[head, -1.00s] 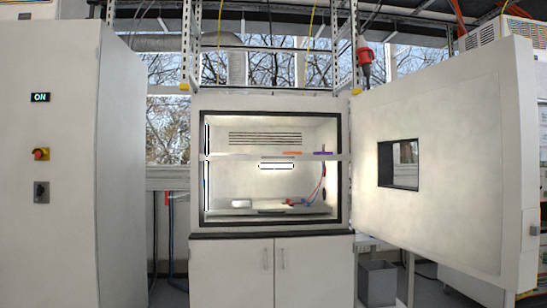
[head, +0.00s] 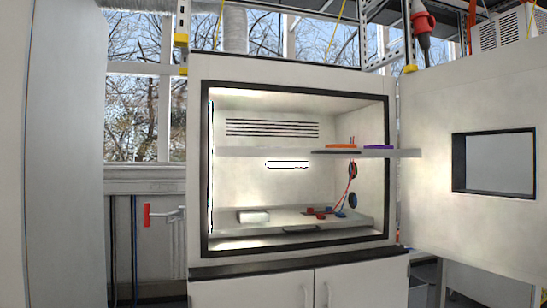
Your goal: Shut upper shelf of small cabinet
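The small cabinet (head: 198,170) stands in the middle of the head view, with its front open and lit inside. Its upper shelf (head: 250,153) is a thin pale board that juts forward, its right end overlapping the cabinet's front frame. A dark strip (head: 336,153) shows along its front edge. An orange piece (head: 341,146) and a purple piece (head: 379,147) lie on its right part. The lower shelf (head: 290,222) sits inside the cabinet, holding a white roll-like item (head: 253,216) and small red and blue pieces (head: 320,211). Neither of my grippers is in view.
The cabinet's thick door (head: 430,170), with a square window (head: 494,162), is swung open on the right. A tall pale cabinet (head: 65,150) stands at the left. A red-handled valve (head: 148,215) is on the wall between them. Closed doors (head: 290,292) lie below.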

